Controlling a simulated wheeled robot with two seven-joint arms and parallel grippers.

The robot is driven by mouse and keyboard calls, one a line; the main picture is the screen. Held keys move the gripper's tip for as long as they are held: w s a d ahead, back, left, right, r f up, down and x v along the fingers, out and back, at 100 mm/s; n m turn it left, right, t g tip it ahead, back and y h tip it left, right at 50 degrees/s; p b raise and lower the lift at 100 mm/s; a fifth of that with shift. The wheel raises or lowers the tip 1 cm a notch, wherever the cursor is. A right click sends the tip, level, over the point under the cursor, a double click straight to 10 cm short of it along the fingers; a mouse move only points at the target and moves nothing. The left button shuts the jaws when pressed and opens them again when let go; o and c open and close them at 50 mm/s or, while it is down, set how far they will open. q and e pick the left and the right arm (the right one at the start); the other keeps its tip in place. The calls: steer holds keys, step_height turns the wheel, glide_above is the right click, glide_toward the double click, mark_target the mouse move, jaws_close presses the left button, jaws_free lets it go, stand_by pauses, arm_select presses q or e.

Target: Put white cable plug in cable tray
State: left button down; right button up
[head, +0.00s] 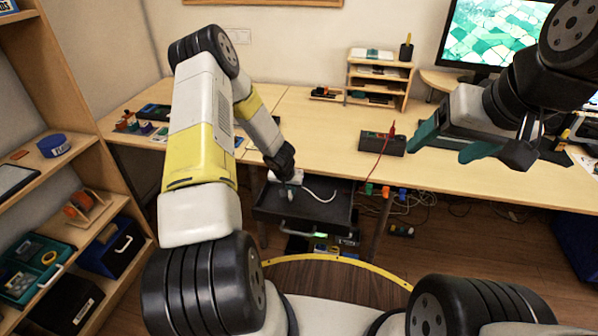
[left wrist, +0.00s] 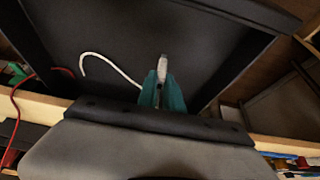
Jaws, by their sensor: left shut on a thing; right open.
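My left gripper (head: 287,190) is over the black cable tray (head: 318,216), which sits under the front edge of the desk. In the left wrist view its teal fingers (left wrist: 162,90) are shut on the white cable plug (left wrist: 163,62), whose tip sticks out beyond them. The plug's white cable (left wrist: 110,66) curves off to the left over the dark tray floor (left wrist: 120,30); it also shows in the head view (head: 322,196). I cannot tell whether the plug touches the tray floor. My right gripper (head: 440,150) is open and empty above the right part of the desk.
A dark box with a red lead (head: 382,144) lies on the desk (head: 310,120) behind the tray. A small wooden shelf (head: 378,82) and a monitor (head: 490,38) stand at the back. Colored plugs and cables (head: 385,191) hang under the desk. A shelf unit (head: 95,160) stands at left.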

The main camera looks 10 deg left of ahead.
arm_select(q)
steer(key=c, duration=1.5)
jaws_free()
steer(key=shift+f, duration=0.1)
steer(key=s+d+r+t+h, duration=0.15)
steer(key=s+r, duration=0.25)
steer(key=r, duration=0.7)
steer(key=s+d+r+m+h, duration=0.1)
steer(key=s+d+r, duration=0.2)
steer(key=r, duration=0.9)
steer(key=s+d+r+h, duration=0.15)
steer(key=s+r, duration=0.25)
steer(key=r, duration=0.7)
steer(key=s+r, duration=0.3)
steer(key=s, duration=0.4)
steer(key=s+a+r+y, duration=0.1)
steer(key=s+r, duration=0.3)
steer(key=s, duration=0.3)
steer(key=s+r+y, duration=0.1)
steer(key=s+r, duration=0.3)
steer(key=s, duration=0.3)
steer(key=shift+s+a+n, duration=0.15)
steer(key=shift+n, duration=0.25)
